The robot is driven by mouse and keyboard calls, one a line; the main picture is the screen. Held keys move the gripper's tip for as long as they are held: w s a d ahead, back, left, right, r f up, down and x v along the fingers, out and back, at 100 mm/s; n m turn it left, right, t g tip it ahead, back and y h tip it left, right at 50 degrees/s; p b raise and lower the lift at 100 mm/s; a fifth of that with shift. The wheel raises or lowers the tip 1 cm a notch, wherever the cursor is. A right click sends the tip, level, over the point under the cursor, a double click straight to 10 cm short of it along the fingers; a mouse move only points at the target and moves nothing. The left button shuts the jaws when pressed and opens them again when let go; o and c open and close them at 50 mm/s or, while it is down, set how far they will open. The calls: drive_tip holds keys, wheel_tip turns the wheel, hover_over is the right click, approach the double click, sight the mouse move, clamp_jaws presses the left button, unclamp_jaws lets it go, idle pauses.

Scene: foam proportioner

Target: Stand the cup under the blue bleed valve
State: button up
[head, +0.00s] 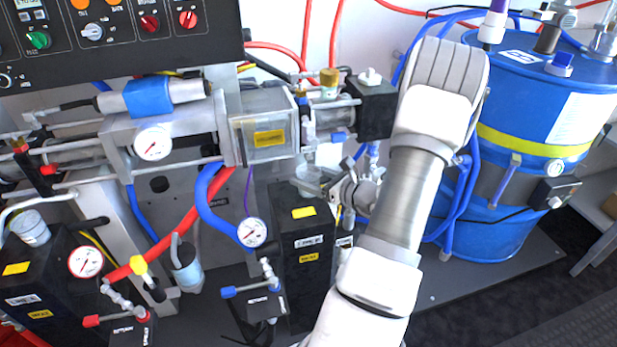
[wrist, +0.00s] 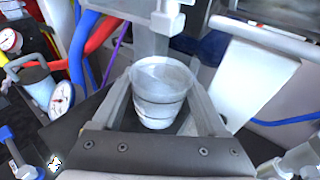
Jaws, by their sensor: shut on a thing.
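A clear, whitish cup (wrist: 160,95) stands upright between the fingers of my gripper (wrist: 163,112), which is shut on it. In the head view the cup (head: 308,180) shows as a pale round shape by my gripper (head: 325,188), close above the tall black box (head: 302,240). Whether its base touches the box is hidden. In the wrist view a grey spout (wrist: 168,18) sits just above the cup's far rim. A small blue handle (head: 340,136) is above the cup in the head view. Another blue-handled valve (head: 228,291) is low in front; I cannot tell which is the bleed valve.
A gauge (head: 252,232) and a thick blue hose (head: 210,205) are left of the black box. A third cup (head: 30,228) stands on the left black box. A blue drum (head: 545,120) is at right.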

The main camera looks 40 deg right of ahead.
drive_tip(key=o, duration=1.2)
drive_tip(key=shift+f, duration=0.15)
drive_tip(key=shift+o, duration=0.2)
drive_tip(key=shift+s+r, duration=0.25)
drive_tip(key=shift+r, duration=0.05)
drive_tip(key=a+p+v, duration=0.1)
drive_tip(key=p+v, duration=0.2)
drive_tip(key=v, duration=0.8)
drive_tip(key=shift+s+d, duration=0.25)
drive_tip(key=shift+d, duration=0.2)
drive_tip(key=shift+r, duration=0.1)
